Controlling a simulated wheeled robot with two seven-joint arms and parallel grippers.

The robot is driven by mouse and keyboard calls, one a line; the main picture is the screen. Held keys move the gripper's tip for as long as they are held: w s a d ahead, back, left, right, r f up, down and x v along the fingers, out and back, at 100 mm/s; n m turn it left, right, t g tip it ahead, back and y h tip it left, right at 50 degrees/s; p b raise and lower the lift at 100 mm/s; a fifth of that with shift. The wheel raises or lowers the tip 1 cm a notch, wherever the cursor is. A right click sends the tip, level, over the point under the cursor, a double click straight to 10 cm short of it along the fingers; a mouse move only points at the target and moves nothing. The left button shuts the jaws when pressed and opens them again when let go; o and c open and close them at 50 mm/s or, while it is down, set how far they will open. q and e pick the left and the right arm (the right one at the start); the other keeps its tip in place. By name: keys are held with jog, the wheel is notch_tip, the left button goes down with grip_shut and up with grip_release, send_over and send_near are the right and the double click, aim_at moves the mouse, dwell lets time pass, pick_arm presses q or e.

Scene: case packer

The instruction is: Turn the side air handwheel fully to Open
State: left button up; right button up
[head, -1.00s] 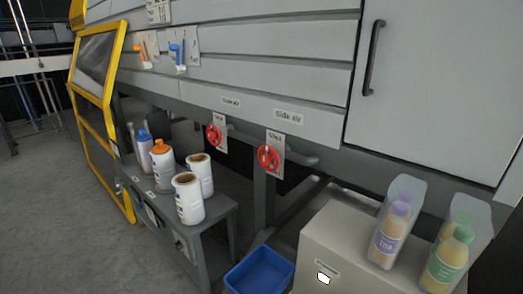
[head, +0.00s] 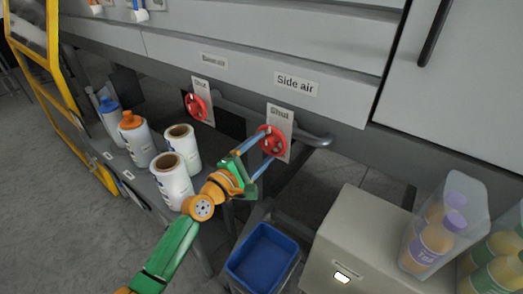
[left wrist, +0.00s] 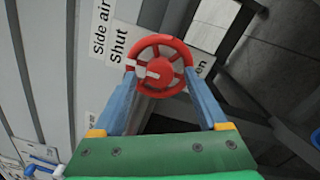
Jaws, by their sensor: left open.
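The red side air handwheel (head: 272,141) sits on a pipe under the "Side air" label (head: 296,84), in front of a plate reading "Shut" at its top. In the left wrist view the red wheel (left wrist: 160,66) has a white mark at the left of its rim, towards "Shut"; lettering ending in "en" shows on the other side. My left gripper (head: 255,156) is open, with its blue fingers reaching to the wheel. In the left wrist view the fingers (left wrist: 160,85) lie on both sides of the wheel's lower part; contact cannot be told. My right gripper is not seen.
A second red handwheel (head: 196,107) is to the left, its plate also reading "Shut". Several bottles and rolls stand on a grey bench (head: 143,186) at left. A blue bin (head: 262,258) is below, and a beige box (head: 362,235) carries clear holders with bottles at right.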

pick_arm(q)
jog(key=shift+w+f, duration=0.15)
jog(key=shift+w, duration=0.25)
jog(key=shift+s, duration=0.2)
jog(key=c, duration=0.3)
grip_shut()
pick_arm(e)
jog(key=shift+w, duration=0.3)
